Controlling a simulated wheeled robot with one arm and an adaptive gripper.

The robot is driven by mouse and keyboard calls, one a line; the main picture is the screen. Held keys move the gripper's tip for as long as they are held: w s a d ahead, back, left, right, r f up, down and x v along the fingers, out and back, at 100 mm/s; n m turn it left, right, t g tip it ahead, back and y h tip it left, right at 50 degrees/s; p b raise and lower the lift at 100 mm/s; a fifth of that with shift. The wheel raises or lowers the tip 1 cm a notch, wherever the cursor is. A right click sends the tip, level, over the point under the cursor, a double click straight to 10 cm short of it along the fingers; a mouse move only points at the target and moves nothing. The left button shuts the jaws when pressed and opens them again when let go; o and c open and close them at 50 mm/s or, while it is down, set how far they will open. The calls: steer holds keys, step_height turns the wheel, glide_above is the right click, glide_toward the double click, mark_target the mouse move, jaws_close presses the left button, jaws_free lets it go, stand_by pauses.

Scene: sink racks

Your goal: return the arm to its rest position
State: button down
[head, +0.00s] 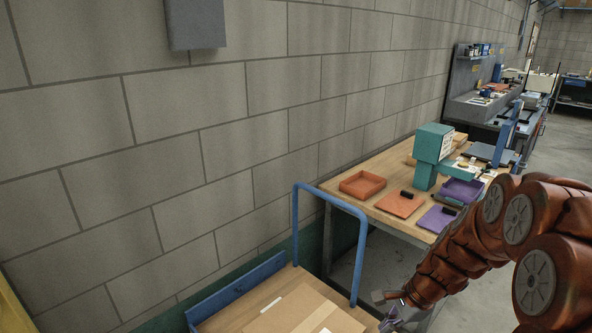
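My arm, orange-brown with grey joint caps, reaches in from the right side of the head view and bends downward to the left. My gripper (386,311) is at its lower end, near the bottom edge of the picture. It is small and partly cut off, so I cannot tell whether it is open or shut. I see no object clearly held in it. The gripper appears just right of a cardboard box (290,312) on a cart; whether they touch is unclear.
The cart's blue handle (296,220) rises left of the arm. A wooden table (345,197) behind holds an orange tray (362,184), an orange panel (400,204), purple pieces and a teal machine (433,143). A block wall runs along the left; workbenches stand farther back.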

steer(key=s+a+r+n+g+h, duration=0.1)
steer(key=s+a+r+n, duration=0.1)
steer(key=s+r+n, duration=0.3)
steer(key=s+a+r+n+g, duration=0.1)
steer(key=s+a+r+n, duration=0.2)
steer(key=s, duration=0.5)
steer(key=s+d+r+n+g+h, duration=0.1)
steer(key=s+n, duration=0.6)
steer(key=s, duration=0.7)
step_height(320, 180, up, 2)
steer(key=shift+s+d+r+n+h, duration=0.15)
steer(key=shift+s+d+n+h, duration=0.25)
steer(key=shift+h, duration=0.5)
